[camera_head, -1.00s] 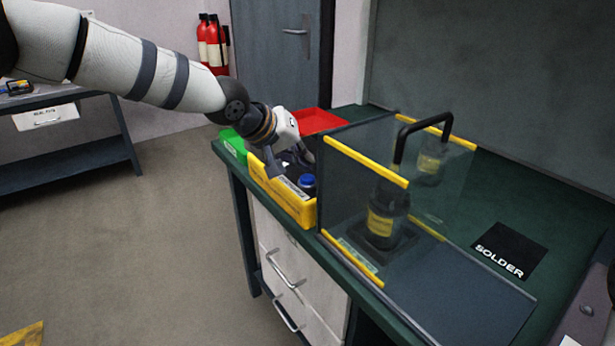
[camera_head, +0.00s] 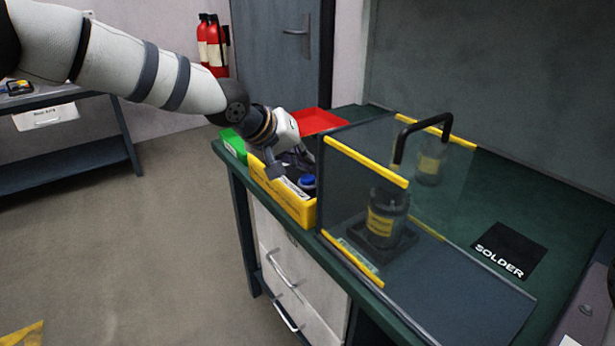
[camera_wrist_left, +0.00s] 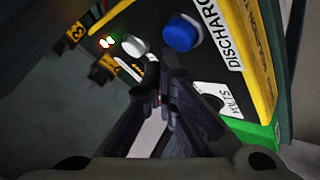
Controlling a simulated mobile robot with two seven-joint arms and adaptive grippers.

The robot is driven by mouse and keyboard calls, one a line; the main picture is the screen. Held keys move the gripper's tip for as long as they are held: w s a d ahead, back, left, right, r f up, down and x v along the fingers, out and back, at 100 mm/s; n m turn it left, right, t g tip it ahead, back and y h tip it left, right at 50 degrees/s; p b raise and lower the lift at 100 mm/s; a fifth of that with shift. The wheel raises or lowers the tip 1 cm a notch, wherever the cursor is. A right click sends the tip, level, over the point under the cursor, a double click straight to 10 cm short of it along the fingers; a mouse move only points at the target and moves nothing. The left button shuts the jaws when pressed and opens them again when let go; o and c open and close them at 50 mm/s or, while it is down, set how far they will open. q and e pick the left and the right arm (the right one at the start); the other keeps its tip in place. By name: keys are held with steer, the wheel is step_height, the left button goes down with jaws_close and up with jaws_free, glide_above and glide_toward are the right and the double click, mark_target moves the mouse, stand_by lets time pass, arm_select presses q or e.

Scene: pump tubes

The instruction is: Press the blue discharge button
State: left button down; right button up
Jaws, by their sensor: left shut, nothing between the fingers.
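The blue discharge button (camera_head: 308,181) is a round cap on a device in the yellow box (camera_head: 285,197) on the green bench. In the left wrist view the blue button (camera_wrist_left: 181,33) sits beside a label reading DISCHARG, partly cut off. My left gripper (camera_head: 299,160) is over the box, just behind and above the button in the head view. In the wrist view its dark fingers (camera_wrist_left: 160,82) are closed together with nothing held. The fingertips are near the button but appear apart from it. My right gripper is not in view.
A pale round knob (camera_wrist_left: 134,43) and lit indicators (camera_wrist_left: 107,42) are near the button. A clear yellow-edged shield (camera_head: 366,162) with a bottle (camera_head: 383,222) stands to the right.

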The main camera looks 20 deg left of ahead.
mark_target(304, 176)
arm_select(q)
steer(key=shift+f, duration=0.25)
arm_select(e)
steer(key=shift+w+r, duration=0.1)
arm_select(q)
steer(key=shift+f, duration=0.7)
stand_by(0.7)
steer(key=shift+r, duration=0.15)
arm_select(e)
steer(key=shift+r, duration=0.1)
arm_select(q)
steer(key=shift+r, duration=0.95)
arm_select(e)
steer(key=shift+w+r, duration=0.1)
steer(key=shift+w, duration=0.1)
arm_select(q)
steer(key=shift+r+p, duration=0.45)
steer(key=shift+r, duration=2.1)
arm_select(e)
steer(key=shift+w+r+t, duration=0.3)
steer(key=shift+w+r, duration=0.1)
arm_select(q)
steer(key=shift+f, duration=0.1)
